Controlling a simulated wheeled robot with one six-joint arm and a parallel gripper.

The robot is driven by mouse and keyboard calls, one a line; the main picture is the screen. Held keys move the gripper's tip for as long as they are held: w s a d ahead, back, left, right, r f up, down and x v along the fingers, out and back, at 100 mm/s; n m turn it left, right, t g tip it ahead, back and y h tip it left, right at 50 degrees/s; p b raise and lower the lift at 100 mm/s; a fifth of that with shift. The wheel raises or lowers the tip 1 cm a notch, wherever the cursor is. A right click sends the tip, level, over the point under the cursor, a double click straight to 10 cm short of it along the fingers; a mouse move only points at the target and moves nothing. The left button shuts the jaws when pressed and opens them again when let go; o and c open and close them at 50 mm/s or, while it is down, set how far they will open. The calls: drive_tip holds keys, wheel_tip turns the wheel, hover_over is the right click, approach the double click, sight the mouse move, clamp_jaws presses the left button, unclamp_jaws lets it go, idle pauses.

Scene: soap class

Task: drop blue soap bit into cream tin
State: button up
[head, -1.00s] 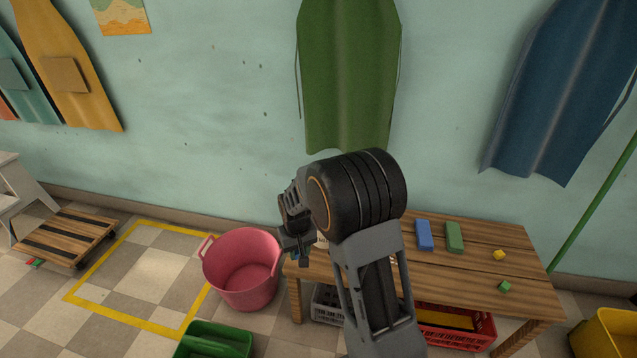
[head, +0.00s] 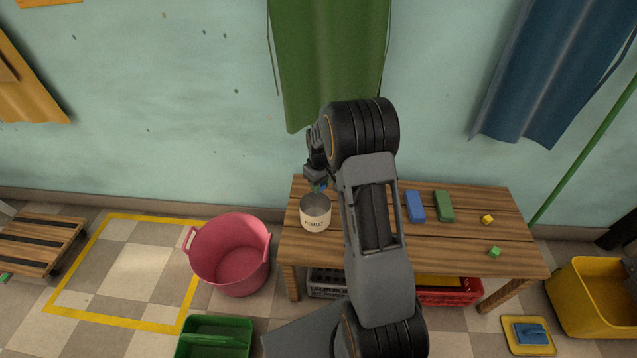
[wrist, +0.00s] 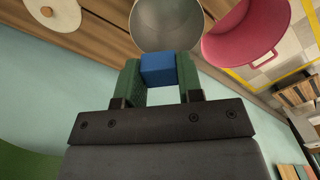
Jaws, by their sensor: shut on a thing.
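My gripper (wrist: 160,80) is shut on the blue soap bit (wrist: 158,69), which sits between the green finger pads in the wrist view. In the head view the blue bit (head: 323,187) shows small at the fingertips. The cream tin (head: 314,217), with dark lettering on its side, stands upright on the left end of the wooden table. Its open mouth (wrist: 165,22) shows just beyond the blue bit in the wrist view and looks empty. In the head view my gripper is above and behind the tin's rim. The bit appears outside the mouth.
The wooden table (head: 470,240) also carries a blue bar (head: 414,207), a green bar (head: 444,206), a yellow bit (head: 487,219) and a green bit (head: 494,251). A pink tub (head: 230,262) stands on the floor left of the table. A round pale thing (wrist: 60,14) shows in the wrist view.

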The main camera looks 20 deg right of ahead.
wheel_tip(320, 180, down, 4)
drive_tip(key=shift+f+b, duration=0.1)
drive_tip(key=shift+b, duration=1.1)
drive_tip(key=o, duration=1)
wheel_tip(320, 180, up, 14)
drive_tip(key=p, duration=0.2)
drive_tip(key=shift+p, duration=0.3)
